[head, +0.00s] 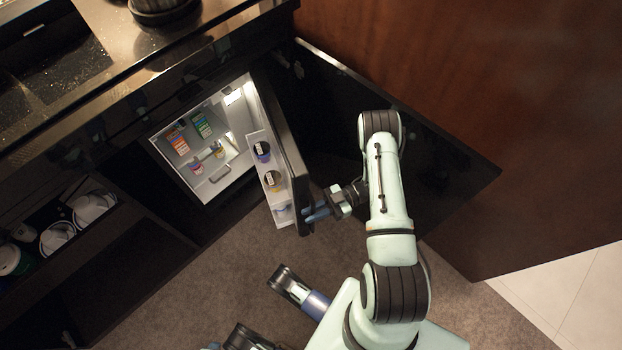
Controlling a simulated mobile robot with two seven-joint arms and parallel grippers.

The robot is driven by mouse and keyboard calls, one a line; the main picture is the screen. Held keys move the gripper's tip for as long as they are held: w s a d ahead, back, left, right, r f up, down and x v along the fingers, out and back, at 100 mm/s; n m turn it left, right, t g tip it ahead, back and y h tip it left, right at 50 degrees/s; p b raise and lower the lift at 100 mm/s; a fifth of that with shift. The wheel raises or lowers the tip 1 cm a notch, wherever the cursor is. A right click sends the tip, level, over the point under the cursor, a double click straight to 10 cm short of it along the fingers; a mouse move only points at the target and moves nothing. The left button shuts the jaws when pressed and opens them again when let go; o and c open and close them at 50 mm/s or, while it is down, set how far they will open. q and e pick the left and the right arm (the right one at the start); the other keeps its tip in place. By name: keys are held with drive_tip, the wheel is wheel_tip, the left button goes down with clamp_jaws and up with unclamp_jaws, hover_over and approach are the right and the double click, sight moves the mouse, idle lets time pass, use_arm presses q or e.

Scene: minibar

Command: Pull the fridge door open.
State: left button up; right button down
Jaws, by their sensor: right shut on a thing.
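The fridge door (288,150) stands open, swung out toward the right, with a dark outer face and a white inner side with shelves. The lit white fridge interior (222,180) shows behind it. My right gripper (317,212) is shut on the fridge door near its free edge; the exact grip is small and partly hidden. Dark and bluish parts at the bottom edge (240,339) seem to belong to my left gripper, cut off by the frame, and its jaws cannot be made out.
A black cabinet door (430,150) stands open to the right of the fridge door, behind my right arm. Small cartons and bottles stand in the fridge, and jars (272,180) sit in the door. An open shelf with cups (90,207) is at left. Brown carpet (190,285) lies clear in front.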

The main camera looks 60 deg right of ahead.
sight(313, 207)
drive_tip(key=shift+s+f, duration=0.1)
drive_tip(key=shift+f, duration=0.05)
drive_tip(key=c, duration=1.2)
unclamp_jaws()
drive_tip(key=shift+c, duration=0.2)
wheel_tip(313, 207, up, 6)
drive_tip(key=shift+f+p, duration=0.2)
drive_tip(key=shift+p, duration=0.8)
use_arm(q)
drive_tip(key=s+d+r+g+h+p, duration=0.1)
drive_tip(key=s+d+r+p, duration=0.3)
drive_tip(key=s+r, duration=0.4)
drive_tip(key=shift+d+m+g+p, duration=0.3)
drive_tip(key=shift+d+m+g, duration=0.1)
drive_tip(key=shift+g, duration=0.4)
use_arm(e)
wheel_tip(313, 207, up, 15)
drive_tip(key=shift+f, duration=0.2)
